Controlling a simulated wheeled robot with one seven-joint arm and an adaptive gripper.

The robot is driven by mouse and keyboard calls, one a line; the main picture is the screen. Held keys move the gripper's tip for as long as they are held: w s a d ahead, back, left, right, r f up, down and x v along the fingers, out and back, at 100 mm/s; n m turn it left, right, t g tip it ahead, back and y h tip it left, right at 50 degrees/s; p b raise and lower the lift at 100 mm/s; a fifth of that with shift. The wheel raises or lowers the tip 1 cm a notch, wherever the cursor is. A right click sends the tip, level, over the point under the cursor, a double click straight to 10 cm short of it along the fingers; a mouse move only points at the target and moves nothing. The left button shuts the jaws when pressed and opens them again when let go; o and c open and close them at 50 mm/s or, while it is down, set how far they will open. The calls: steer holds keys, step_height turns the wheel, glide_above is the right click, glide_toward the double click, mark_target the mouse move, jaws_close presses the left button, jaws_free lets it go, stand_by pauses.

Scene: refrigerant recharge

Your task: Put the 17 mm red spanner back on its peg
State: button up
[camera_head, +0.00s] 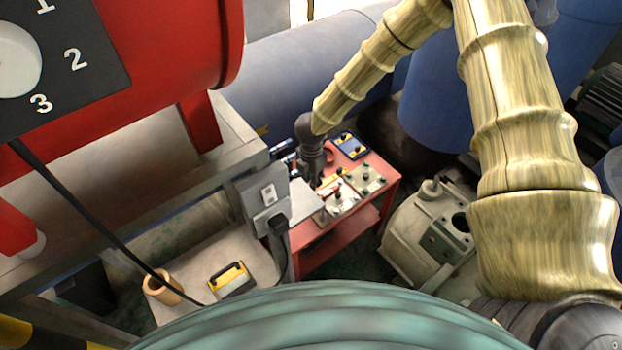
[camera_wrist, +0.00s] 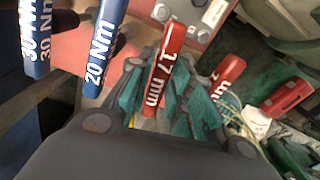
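The red 17 mm spanner (camera_wrist: 166,68), with white lettering, stands between the teal finger pads of my gripper (camera_wrist: 158,106) in the wrist view. The pads lie close against both sides of its handle, and my gripper appears shut on it. In the head view my dark gripper (camera_head: 315,178) is over the left part of a red cart (camera_head: 391,181); the spanner cannot be made out there. I cannot make out its peg in either view.
Another red spanner (camera_wrist: 229,74) is just right of my gripper, with a red handle (camera_wrist: 288,97) farther right. Blue 20 Nm (camera_wrist: 105,42) and 30 Nm (camera_wrist: 36,38) tools are at left. A grey box (camera_head: 262,195) stands close left of the arm; a pump (camera_head: 425,235) is right of the cart.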

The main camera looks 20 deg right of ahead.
steer(key=o, duration=0.3)
step_height(320, 180, up, 12)
stand_by(0.7)
